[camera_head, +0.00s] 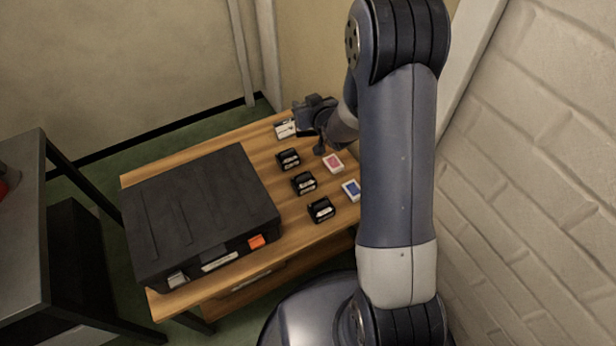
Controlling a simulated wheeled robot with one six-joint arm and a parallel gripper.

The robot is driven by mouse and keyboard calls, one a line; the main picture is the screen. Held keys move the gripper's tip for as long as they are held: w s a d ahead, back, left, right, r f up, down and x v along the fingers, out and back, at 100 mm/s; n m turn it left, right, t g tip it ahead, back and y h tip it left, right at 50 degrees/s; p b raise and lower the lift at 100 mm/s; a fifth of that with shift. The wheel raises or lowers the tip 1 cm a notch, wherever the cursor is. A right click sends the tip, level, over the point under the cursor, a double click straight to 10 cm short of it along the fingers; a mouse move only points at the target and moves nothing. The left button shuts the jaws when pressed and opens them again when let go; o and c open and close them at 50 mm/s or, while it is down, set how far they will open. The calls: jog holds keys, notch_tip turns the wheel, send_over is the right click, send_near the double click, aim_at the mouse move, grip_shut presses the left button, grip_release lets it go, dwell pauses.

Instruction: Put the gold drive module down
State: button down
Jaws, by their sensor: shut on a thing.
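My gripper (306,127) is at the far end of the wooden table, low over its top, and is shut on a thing. A small pale block with a dark mark (285,129) shows right beside its left side. I take it to be the gold drive module, but no clear gold colour shows. My gripper and wrist hide part of this spot, so I cannot tell whether the block touches the table.
Three black modules (304,183) stand in a row on the table (262,160). A red-faced box (333,162) and a blue-faced box (351,190) lie to their right. A large black case (200,205) fills the left side. A white brick wall (540,160) is at right.

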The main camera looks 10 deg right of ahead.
jog(key=shift+w+d+f+b, duration=0.25)
jog(key=shift+w+f+b, duration=0.75)
jog(key=shift+b, duration=0.5)
jog(key=b, duration=0.4)
send_over(305, 145)
notch_tip(305, 145, down, 10)
jog(key=shift+r, duration=0.1)
jog(key=c, duration=1.2)
grip_release()
jog(key=shift+o, duration=0.2)
